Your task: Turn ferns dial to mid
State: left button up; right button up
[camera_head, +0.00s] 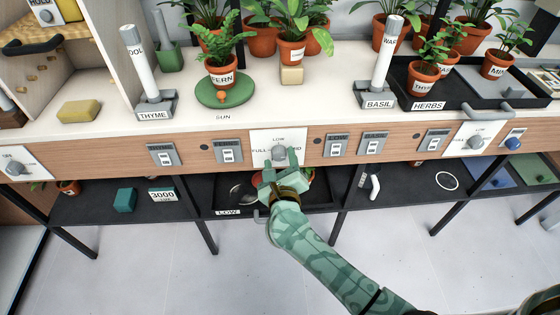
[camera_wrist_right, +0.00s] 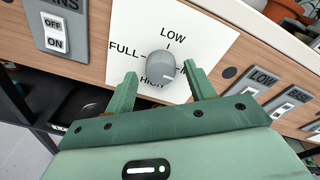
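The grey dial knob (camera_head: 279,152) sits on a white plate (camera_head: 262,134) on the wooden front panel, beside a switch marked FERNS (camera_head: 228,151). The knob (camera_wrist_right: 162,66) also shows in the right wrist view. The plate reads LOW at the top, FULL at left and HIGH below; the label at right is partly hidden. I cannot tell for sure where the knob points. My right gripper (camera_head: 281,165) is open, its fingertips (camera_wrist_right: 160,76) on either side of the knob's lower part, with gaps visible. My left gripper is not in view.
A potted fern (camera_head: 221,77) stands on a green disc (camera_head: 239,99) above the panel. Other switches (camera_head: 338,146) and a second dial (camera_head: 474,142) line the panel. A dark lower shelf (camera_head: 90,209) runs below it. The floor in front is clear.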

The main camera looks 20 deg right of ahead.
pick_arm(q)
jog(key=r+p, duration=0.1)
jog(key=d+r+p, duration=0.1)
jog(key=p, duration=0.1)
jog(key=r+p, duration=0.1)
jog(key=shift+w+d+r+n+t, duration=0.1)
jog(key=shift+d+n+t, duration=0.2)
pick_arm(e)
jog(key=v, duration=1.6)
jog(key=shift+s+a, duration=0.1)
jog(key=shift+s, duration=0.15)
